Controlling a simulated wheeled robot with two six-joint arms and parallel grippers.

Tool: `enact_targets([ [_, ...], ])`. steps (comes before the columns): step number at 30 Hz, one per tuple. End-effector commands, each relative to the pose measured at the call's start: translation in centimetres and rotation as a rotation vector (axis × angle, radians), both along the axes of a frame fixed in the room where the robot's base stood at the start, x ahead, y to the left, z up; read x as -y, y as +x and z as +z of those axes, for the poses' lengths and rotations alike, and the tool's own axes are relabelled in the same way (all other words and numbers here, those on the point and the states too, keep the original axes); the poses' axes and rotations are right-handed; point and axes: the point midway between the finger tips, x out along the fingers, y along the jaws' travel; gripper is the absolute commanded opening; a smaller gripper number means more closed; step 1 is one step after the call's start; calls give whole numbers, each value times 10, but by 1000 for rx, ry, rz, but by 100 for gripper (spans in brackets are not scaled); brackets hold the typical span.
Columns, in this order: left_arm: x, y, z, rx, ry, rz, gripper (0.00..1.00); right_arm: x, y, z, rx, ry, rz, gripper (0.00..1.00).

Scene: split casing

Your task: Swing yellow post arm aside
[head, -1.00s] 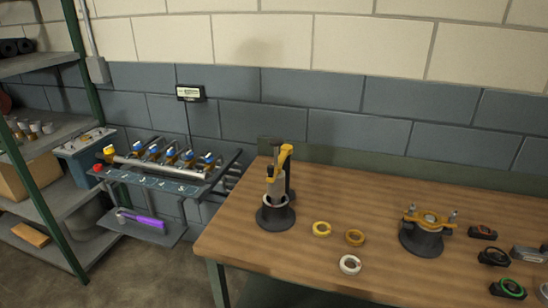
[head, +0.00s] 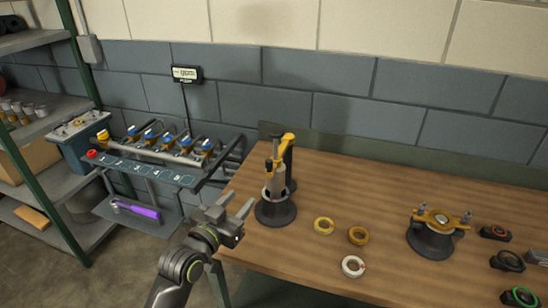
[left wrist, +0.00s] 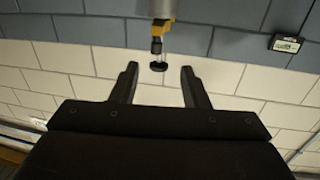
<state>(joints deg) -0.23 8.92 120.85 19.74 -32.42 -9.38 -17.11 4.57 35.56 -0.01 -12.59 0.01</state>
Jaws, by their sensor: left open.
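The yellow post arm (head: 286,143) sits at the top of a dark upright post behind a grey cylinder (head: 276,187) in a black round base (head: 276,211), at the table's left end. In the left wrist view, a yellow piece with a dark knob (left wrist: 158,60) shows beyond my fingers, roughly between them. My left gripper (head: 236,212) is open and empty, in front and to the left of the base, apart from it. Its two fingers also show spread in the left wrist view (left wrist: 160,84). My right gripper is out of view.
A second black base with a yellow clamp (head: 434,221) stands farther right, near several dark parts. A rack of blue-topped valves (head: 165,139) is at left.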

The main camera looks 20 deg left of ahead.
Motion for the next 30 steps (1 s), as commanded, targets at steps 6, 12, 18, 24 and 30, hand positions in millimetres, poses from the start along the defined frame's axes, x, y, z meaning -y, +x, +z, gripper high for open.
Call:
enact_targets([
  [6,5,3,19,35,-2,-13,41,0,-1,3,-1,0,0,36],
  [12,11,32,20,34,-2,-13,41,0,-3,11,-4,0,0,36],
  [18,17,65,19,33,-2,-13,41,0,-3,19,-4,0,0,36],
  [24,23,97,19,33,-2,-13,41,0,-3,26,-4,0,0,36],
  [30,29,127,19,32,-1,-12,41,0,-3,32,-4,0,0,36],
])
